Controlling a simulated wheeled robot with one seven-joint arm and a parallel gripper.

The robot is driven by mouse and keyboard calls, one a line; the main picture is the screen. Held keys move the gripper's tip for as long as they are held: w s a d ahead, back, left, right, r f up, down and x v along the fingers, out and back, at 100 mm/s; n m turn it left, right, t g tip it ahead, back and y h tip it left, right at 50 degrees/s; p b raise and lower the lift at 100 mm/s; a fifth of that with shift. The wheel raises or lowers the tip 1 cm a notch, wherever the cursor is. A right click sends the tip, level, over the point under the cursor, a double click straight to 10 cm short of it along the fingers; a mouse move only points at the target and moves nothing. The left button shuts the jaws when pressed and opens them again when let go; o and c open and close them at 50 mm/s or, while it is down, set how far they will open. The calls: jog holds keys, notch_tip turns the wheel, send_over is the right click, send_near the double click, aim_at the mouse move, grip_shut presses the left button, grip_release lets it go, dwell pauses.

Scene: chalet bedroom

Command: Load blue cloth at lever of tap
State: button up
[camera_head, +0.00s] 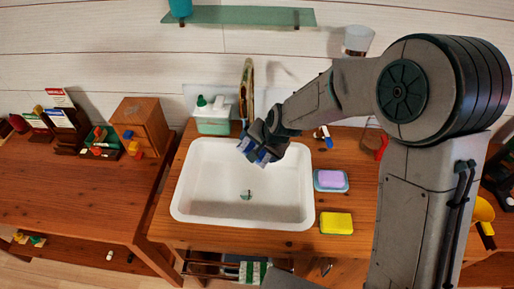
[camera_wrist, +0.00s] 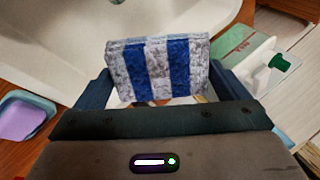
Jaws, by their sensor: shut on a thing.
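My gripper (camera_head: 258,146) is above the back edge of the white sink. It is shut on the blue cloth (camera_wrist: 165,68), a folded piece with blue and grey-white stripes, which shows between the two dark fingers in the wrist view. The tall brass-coloured tap (camera_head: 247,82) rises behind the sink, just behind my gripper. My gripper and the cloth hide its lower part, and I cannot make out its lever.
The white sink (camera_head: 215,205) is empty apart from its drain. A soap dispenser (camera_head: 213,118) stands left of the tap. A purple sponge in a blue dish (camera_head: 331,180) and a yellow sponge (camera_head: 337,223) lie right of the sink. A glass shelf (camera_head: 240,16) hangs above.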

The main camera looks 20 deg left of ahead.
jog(key=s+d+b, duration=0.3)
jog(key=s+d, duration=0.1)
jog(key=d, duration=0.2)
jog(key=shift+d, duration=0.35)
dwell(1.4)
jog(key=s+d+r+p, duration=0.2)
jog(key=d+r, duration=0.2)
jog(key=shift+s+d, duration=0.15)
jog(key=shift+s, duration=0.25)
dwell(0.7)
